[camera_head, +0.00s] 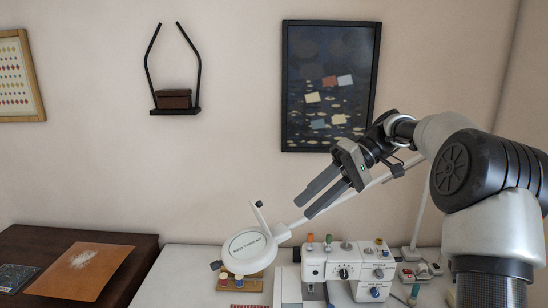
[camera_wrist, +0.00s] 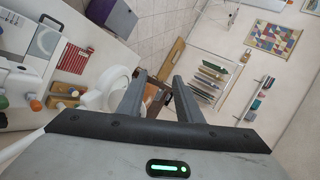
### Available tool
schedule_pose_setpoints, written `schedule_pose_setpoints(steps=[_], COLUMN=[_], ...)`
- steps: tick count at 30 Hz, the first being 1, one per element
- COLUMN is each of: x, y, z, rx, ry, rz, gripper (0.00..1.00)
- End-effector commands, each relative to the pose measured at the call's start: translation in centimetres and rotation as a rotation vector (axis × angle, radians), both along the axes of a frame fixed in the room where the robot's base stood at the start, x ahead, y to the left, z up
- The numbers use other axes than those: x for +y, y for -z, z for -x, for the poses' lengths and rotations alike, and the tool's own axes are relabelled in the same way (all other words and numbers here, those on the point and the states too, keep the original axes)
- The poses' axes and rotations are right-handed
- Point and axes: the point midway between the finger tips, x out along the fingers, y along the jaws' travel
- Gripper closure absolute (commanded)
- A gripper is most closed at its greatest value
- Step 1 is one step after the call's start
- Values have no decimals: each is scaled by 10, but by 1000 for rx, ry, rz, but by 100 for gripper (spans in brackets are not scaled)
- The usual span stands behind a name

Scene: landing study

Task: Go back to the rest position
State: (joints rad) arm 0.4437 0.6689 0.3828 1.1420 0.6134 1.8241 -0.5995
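My gripper (camera_head: 318,193) is raised in front of the wall, above the white table. Its two dark fingers point down and to the left, with a gap between them. In the wrist view the two fingers (camera_wrist: 158,98) stand apart, and I see nothing held between them. Behind them, some distance off, are the room's wall and floor. My arm comes in from the right side of the head view.
A white magnifier lamp (camera_head: 249,249) stretches over the white table (camera_head: 180,268), below my gripper. A sewing machine (camera_head: 348,262) stands under my arm. A dark desk (camera_head: 75,245) is at the left. A framed picture (camera_head: 329,85) and a small shelf (camera_head: 175,101) hang on the wall.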

Motion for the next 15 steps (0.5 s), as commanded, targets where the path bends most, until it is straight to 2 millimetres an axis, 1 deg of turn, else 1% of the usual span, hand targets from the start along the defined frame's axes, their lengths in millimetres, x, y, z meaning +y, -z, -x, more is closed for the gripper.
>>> schedule_pose_setpoints(steps=[1,3,5,7,11,15], x=[9,17,23,25,20,2], y=[-5,-6,-7,-7,-7,-3], z=[10,24,39,60,100,146], rx=[-5,-11,-25,-50,-123,-226], ry=[13,45,82,135,250,385], rz=[65,161,252,364,549,699], gripper=[68,68,68,68,68,68])
